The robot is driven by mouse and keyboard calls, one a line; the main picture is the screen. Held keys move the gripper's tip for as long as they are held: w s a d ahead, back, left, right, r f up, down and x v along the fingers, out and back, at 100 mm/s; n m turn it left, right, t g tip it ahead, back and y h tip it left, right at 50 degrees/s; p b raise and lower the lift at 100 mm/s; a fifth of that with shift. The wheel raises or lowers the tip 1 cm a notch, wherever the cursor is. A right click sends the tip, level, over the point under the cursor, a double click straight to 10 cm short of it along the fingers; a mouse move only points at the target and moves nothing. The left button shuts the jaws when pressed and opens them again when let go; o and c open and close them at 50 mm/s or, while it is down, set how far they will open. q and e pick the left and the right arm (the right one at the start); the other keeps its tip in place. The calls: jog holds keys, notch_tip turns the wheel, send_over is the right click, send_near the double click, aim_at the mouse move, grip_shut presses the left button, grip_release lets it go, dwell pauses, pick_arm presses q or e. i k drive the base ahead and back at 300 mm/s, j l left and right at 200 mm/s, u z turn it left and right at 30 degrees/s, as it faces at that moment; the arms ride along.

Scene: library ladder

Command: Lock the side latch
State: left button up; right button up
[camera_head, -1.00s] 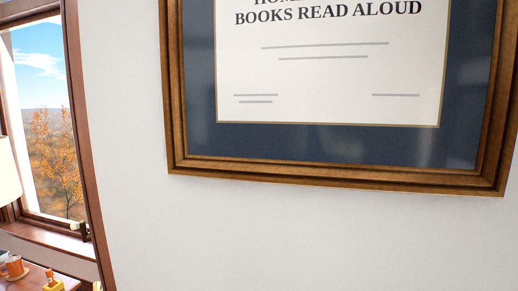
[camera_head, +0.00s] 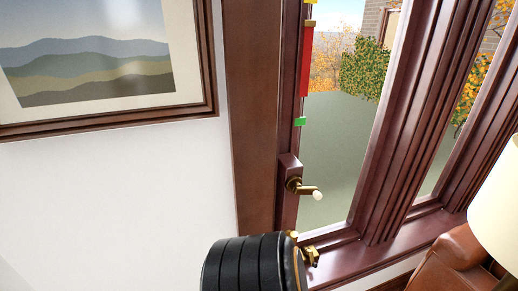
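A brass latch handle (camera_head: 301,187) with a pale rounded tip is mounted on a dark block on the left side of the window frame (camera_head: 262,120). Its handle points to the right and slightly down. A second small brass fitting (camera_head: 311,256) is lower, near the sill, partly hidden behind a black ribbed object. I cannot tell which of the two is the side latch.
A red strip (camera_head: 305,62) and a green tab (camera_head: 300,121) are on the frame. A brown leather seat (camera_head: 455,262) and a cream lampshade (camera_head: 500,205) are at right. A landscape picture (camera_head: 90,60) hangs at left.

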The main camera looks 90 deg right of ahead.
aim_at(294, 235)
jog(key=z, duration=3.1)
jog(key=k+l+z, duration=0.15)
jog(key=l+z, duration=0.15)
jog(key=l, duration=0.1)
